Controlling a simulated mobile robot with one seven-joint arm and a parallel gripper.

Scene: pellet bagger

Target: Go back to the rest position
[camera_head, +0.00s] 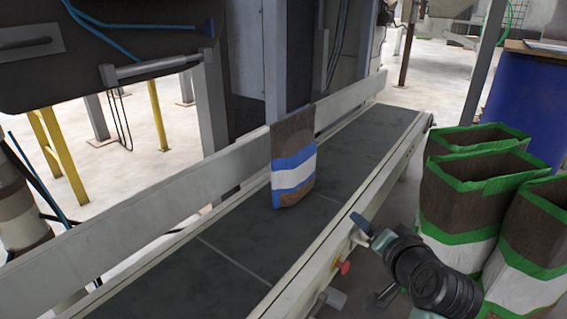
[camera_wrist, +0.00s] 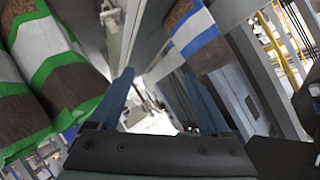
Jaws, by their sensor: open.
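My gripper (camera_head: 368,232) is beside the near side of the conveyor, at the lower right of the head view, apart from any bag. In the wrist view its two dark blue fingers (camera_wrist: 160,98) are spread, with nothing held between them. A brown bag with blue and white bands (camera_head: 293,172) stands upright on the dark conveyor belt (camera_head: 235,240). This bag also shows in the wrist view (camera_wrist: 197,38), beyond the right finger. Part of my arm shows at the lower right of the head view.
Several open brown-and-white bags with green edges (camera_head: 460,205) stand close to the right of my arm. A blue drum (camera_head: 525,100) is behind them. The conveyor's side rail (camera_head: 310,270), with a red knob (camera_head: 343,267), runs close on the left. Machine posts rise behind the belt.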

